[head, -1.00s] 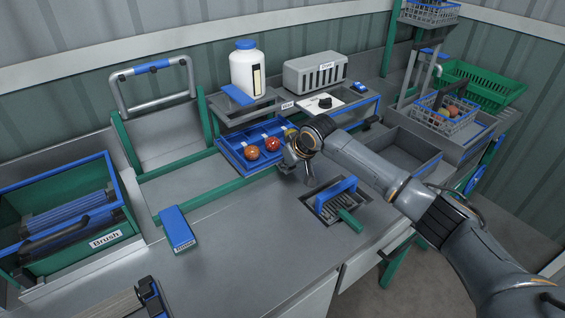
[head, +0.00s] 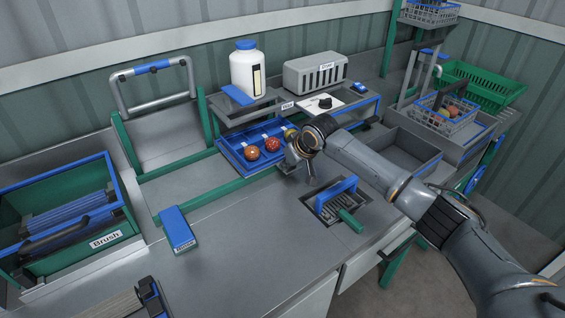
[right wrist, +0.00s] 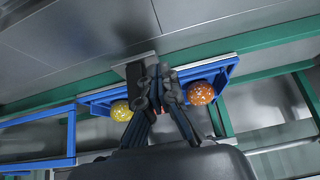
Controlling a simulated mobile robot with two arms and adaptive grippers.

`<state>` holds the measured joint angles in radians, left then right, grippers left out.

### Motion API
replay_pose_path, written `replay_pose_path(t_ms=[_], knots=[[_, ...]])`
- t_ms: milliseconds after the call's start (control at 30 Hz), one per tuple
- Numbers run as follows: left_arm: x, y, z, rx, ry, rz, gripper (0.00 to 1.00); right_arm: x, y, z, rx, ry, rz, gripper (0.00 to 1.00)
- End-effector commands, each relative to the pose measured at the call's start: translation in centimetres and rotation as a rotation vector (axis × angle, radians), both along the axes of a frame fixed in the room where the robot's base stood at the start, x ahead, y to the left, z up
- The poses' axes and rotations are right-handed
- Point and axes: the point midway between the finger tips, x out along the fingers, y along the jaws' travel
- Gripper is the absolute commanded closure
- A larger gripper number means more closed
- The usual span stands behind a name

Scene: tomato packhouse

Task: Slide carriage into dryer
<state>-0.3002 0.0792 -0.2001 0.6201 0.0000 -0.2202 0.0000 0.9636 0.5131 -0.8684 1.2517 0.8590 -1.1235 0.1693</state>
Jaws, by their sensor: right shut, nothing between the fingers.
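The carriage is a blue tray (head: 236,158) on the bench holding a red, a red-orange and a partly hidden yellow tomato. The grey slotted dryer housing (head: 300,76) stands on the shelf behind it, with a blue-edged frame below at right. My right gripper (head: 301,174) is shut and empty at the tray's right end. In the right wrist view, its fingers (right wrist: 156,82) overlap the tray (right wrist: 235,72) and a small pale plate; I cannot tell whether they touch. Yellow and orange tomatoes flank the fingers there.
A blue-handled brush (head: 335,195) sits in a recess in front of my right gripper. A green bin labelled Brush (head: 75,243) is at left, with a blue block (head: 177,228) beside it. A white bottle (head: 247,72) stands on the shelf. The front bench is mostly clear.

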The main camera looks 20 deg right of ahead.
Motion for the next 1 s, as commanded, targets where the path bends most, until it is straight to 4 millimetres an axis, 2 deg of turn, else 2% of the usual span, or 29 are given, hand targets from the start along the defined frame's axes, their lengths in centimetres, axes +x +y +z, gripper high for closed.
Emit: replay_pose_path(t_ms=[467, 1000], knots=[[0.0, 0.1, 0.3, 0.001, 0.001, -0.001, 1.00, 1.5, -4.4, 0.1, -0.001, -0.002, -0.006, 1.00], [0.0, 0.1, -0.7, 0.001, 0.000, -0.001, 1.00, 3.2, -8.9, 0.0, -0.001, -0.001, -0.006, 1.00]])
